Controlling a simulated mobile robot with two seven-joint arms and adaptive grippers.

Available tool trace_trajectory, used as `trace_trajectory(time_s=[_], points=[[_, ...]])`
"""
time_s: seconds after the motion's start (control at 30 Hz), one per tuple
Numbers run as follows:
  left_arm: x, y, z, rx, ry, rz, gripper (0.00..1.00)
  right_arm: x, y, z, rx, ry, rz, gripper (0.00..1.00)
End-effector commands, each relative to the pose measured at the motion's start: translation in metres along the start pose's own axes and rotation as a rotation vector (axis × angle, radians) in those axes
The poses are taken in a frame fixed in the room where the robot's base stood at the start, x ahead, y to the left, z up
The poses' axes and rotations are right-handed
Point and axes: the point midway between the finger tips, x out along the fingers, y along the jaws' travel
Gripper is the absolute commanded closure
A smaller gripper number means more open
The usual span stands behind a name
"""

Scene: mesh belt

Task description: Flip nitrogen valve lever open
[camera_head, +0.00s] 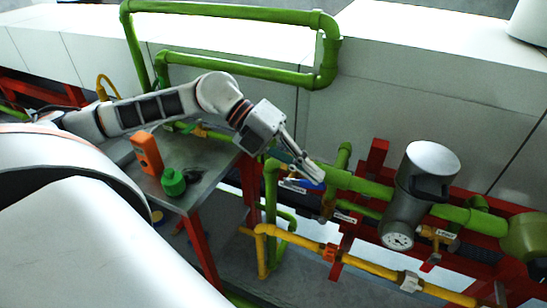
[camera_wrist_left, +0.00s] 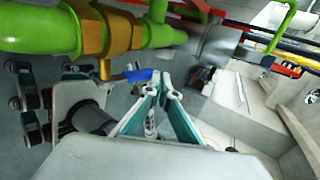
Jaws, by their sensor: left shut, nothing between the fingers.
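A blue valve lever (camera_head: 304,184) sits on the green piping near the middle of the head view. It also shows in the left wrist view (camera_wrist_left: 138,76), under a brass fitting (camera_wrist_left: 92,30) on the green pipe. My left gripper (camera_head: 318,176) reaches in from the left, with its fingertips close to the lever. In the left wrist view its fingers (camera_wrist_left: 160,82) are closed together and empty, just right of the lever. I cannot tell whether they touch it. A small white label (camera_head: 293,188) lies by the lever; its text is too small to read.
A grey cylindrical meter with a dial (camera_head: 397,240) stands on the green pipe to the right. A yellow pipe (camera_head: 360,264) runs below. A metal table (camera_head: 196,190) at left holds an orange device (camera_head: 147,153) and a green object (camera_head: 173,182). White panels stand behind.

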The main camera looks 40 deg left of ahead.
Motion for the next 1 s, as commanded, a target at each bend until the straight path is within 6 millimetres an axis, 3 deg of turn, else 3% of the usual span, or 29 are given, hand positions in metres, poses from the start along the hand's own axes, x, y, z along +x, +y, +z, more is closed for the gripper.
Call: trace_trajectory(time_s=[0.8, 1.0], points=[[-0.009, -0.014, 0.0, 0.0, 0.0, 0.0, 1.0, -0.006, 0.002, -0.013, 0.0, 0.006, 0.001, 0.68], [-0.026, -0.029, 0.006, 0.0, -0.003, 0.0, 1.0, -0.013, 0.004, -0.023, -0.001, 0.007, 0.001, 0.68]])
